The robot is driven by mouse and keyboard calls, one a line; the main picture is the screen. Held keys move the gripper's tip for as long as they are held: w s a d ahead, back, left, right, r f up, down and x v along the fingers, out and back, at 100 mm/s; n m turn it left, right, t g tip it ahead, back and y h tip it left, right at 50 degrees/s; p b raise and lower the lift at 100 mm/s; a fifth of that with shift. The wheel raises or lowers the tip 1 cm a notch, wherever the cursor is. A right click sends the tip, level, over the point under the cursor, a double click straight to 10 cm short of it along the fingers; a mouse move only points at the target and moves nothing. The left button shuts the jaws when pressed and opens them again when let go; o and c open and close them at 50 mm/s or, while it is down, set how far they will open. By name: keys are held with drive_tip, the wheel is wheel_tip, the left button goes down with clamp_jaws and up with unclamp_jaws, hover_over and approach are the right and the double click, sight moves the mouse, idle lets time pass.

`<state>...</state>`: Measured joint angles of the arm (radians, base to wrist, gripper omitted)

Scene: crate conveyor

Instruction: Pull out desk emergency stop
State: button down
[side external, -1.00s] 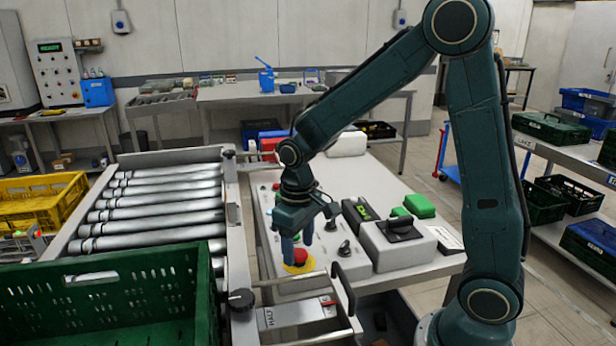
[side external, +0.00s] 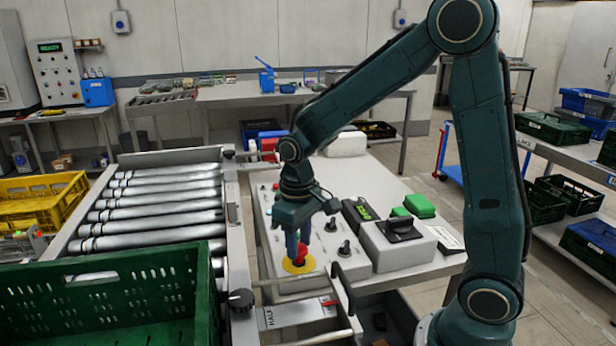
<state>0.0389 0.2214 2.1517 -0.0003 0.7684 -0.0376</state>
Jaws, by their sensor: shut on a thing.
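The desk emergency stop is a red mushroom button (side external: 301,252) on a yellow round plate (side external: 299,263), set on the grey control panel (side external: 280,232) beside the roller conveyor. My gripper (side external: 299,245) points down over it, with its blue-grey fingers at the button. It is shut on the red button. A dark gap or stem shows between the red head and the yellow plate. The fingers partly cover the button.
Black knobs (side external: 344,249) and a grey box with a black rotary switch (side external: 400,228) stand right of the button. A lever labelled HALF (side external: 297,313) is in front. The green crate (side external: 120,300) is at front left.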

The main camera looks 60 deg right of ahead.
sight(299, 247)
drive_tip(key=c, duration=0.9)
unclamp_jaws()
drive_tip(key=shift+c, duration=0.2)
drive_tip(key=shift+r, duration=0.15)
wheel_tip(299, 247, up, 14)
drive_tip(key=shift+f, duration=0.2)
drive_tip(key=s+a+t, duration=0.1)
drive_tip(key=s+t, duration=0.4)
drive_tip(key=s, duration=1.2)
drive_tip(key=shift+a+t, duration=0.15)
drive_tip(key=shift+t, duration=0.15)
